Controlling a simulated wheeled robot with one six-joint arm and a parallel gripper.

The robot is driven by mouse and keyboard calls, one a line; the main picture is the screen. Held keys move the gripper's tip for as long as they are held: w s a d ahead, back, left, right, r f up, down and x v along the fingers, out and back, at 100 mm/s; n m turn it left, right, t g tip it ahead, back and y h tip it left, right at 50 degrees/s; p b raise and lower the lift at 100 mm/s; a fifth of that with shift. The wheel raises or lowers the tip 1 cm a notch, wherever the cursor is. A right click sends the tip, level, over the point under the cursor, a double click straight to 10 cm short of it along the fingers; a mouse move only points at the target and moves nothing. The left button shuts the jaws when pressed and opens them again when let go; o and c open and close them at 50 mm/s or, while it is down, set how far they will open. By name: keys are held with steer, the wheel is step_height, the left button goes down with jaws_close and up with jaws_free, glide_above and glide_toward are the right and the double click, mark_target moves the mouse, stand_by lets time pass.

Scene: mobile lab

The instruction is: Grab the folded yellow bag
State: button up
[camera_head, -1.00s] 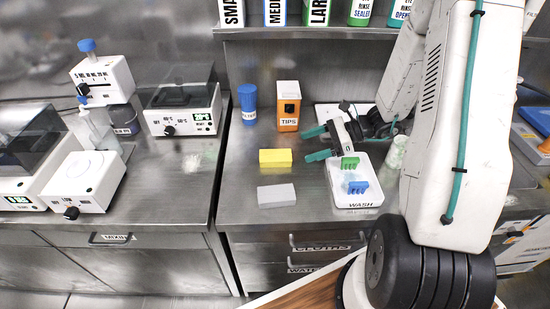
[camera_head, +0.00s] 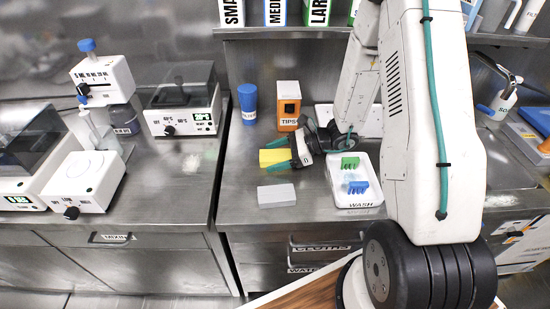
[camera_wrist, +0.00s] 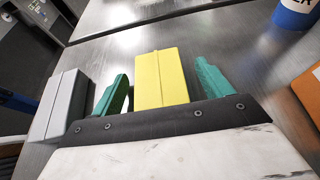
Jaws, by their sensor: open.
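The folded yellow bag (camera_head: 273,157) is a flat yellow block lying on the steel counter. It also shows in the wrist view (camera_wrist: 160,77). My gripper (camera_head: 278,154) has green fingers and is open at the bag's right end. In the wrist view, my gripper (camera_wrist: 162,88) has one finger on each side of the bag, with a gap visible on both sides. The bag's near end is hidden behind the dark gripper bar in that view.
A grey folded block (camera_head: 276,195) lies in front of the bag. A white WASH tray (camera_head: 357,206) with green and blue racks is to the right. A blue-capped bottle (camera_head: 248,103) and an orange TIPS box (camera_head: 288,105) stand behind. Counter left of the bag is clear.

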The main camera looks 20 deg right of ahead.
steer(key=c, duration=1.1)
steer(key=shift+o, duration=0.2)
steer(key=shift+r, duration=0.15)
